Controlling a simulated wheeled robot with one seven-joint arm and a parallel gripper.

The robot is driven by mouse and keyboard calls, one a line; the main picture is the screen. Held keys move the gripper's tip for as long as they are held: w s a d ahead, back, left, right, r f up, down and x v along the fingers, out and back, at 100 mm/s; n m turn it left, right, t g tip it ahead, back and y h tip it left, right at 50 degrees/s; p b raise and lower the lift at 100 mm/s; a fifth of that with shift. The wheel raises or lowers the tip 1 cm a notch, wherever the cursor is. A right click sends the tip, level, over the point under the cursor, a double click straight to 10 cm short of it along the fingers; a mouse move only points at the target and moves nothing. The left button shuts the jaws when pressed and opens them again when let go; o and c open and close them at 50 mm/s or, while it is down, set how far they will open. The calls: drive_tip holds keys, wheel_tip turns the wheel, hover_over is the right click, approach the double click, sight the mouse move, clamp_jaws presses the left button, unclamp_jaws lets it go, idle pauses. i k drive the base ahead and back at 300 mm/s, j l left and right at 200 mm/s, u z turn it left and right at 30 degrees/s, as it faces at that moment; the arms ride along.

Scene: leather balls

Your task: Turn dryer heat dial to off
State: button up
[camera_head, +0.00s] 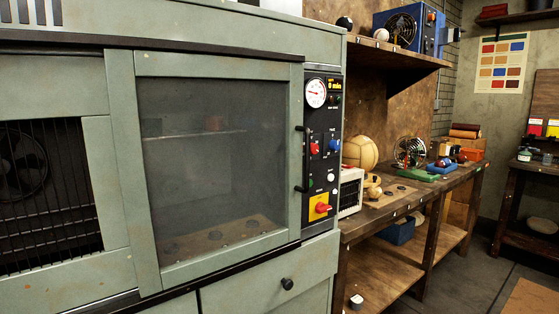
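The dryer (215,58) is a large green-grey cabinet with a glass door (210,150), filling the left and middle. Its black control panel (323,180) stands right of the door. A red dial (314,148) and a blue dial (334,146) sit side by side at the panel's middle. The red one may be the heat dial; the labels and its exact setting are too small to read. Below is a red rotary switch on a yellow plate (322,208). A round gauge (315,92) with a red needle is at the top. My gripper is not in view.
The door handle (300,160) juts out just left of the panel. A wooden workbench (385,207) with balls and tools runs right of the dryer, with a shelf (390,58) above. Open floor (455,275) lies at the lower right.

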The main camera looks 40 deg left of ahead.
sight(313, 148)
drive_tip(key=u, duration=1.95)
